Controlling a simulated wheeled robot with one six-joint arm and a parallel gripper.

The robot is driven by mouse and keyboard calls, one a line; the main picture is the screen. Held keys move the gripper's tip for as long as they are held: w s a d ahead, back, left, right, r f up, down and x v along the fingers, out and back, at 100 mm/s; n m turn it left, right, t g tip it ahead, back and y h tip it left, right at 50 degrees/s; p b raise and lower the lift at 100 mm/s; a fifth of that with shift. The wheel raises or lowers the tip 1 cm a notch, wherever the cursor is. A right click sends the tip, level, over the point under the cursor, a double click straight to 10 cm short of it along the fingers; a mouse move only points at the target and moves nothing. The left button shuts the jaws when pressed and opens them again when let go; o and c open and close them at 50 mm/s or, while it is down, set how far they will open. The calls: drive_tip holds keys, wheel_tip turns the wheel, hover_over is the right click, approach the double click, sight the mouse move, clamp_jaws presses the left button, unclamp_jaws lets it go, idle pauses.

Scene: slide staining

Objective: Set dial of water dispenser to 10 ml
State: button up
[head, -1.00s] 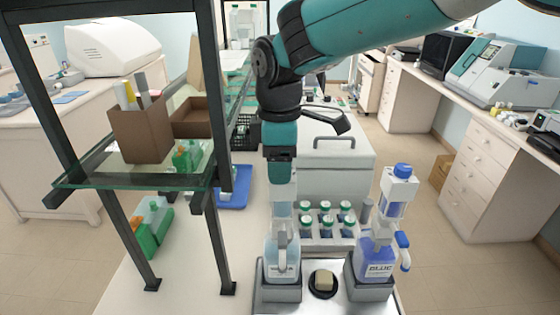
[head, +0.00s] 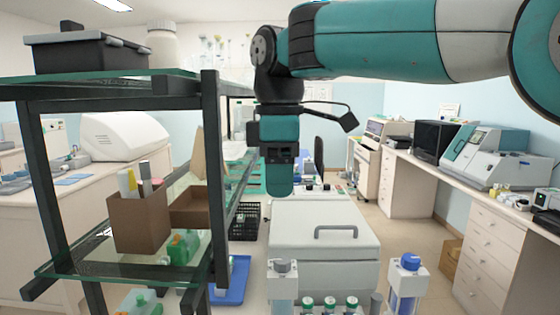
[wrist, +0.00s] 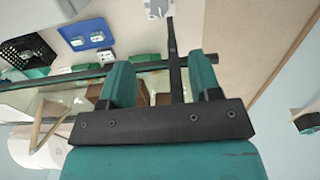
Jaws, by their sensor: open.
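The left dispenser (head: 283,285), with a grey round top, stands at the bottom edge of the head view; its label and lower body are out of frame. A second dispenser (head: 405,285) with a blue cap stands to its right. I cannot read any dial setting. My gripper (head: 280,188) hangs above the left dispenser in the picture, apart from it, fingers pointing down. In the wrist view my gripper (wrist: 160,64) has its two teal fingers spread with nothing between them. Neither dispenser can be made out clearly in the wrist view.
A shelf with a black frame and glass boards (head: 75,262) stands close on the left, holding a brown box (head: 138,222). Several green-capped bottles (head: 328,304) sit between the dispensers. A white cabinet (head: 325,258) with a handle stands behind. A blue tray (head: 238,280) lies left.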

drive_tip(key=shift+r, duration=1.55)
drive_tip(key=s+d+f+m+y+b, duration=0.2)
drive_tip(key=s+d+f+m, duration=0.3)
drive_tip(key=s+f, duration=0.6)
drive_tip(key=s+d+f+m+y+b, duration=0.2)
drive_tip(key=s+d+f+m+b, duration=0.3)
drive_tip(key=s+d+f, duration=0.4)
wheel_tip(320, 180, down, 4)
drive_tip(key=shift+s+r+m, duration=0.1)
drive_tip(key=shift+s+m, duration=0.3)
drive_tip(key=shift+s, duration=0.7)
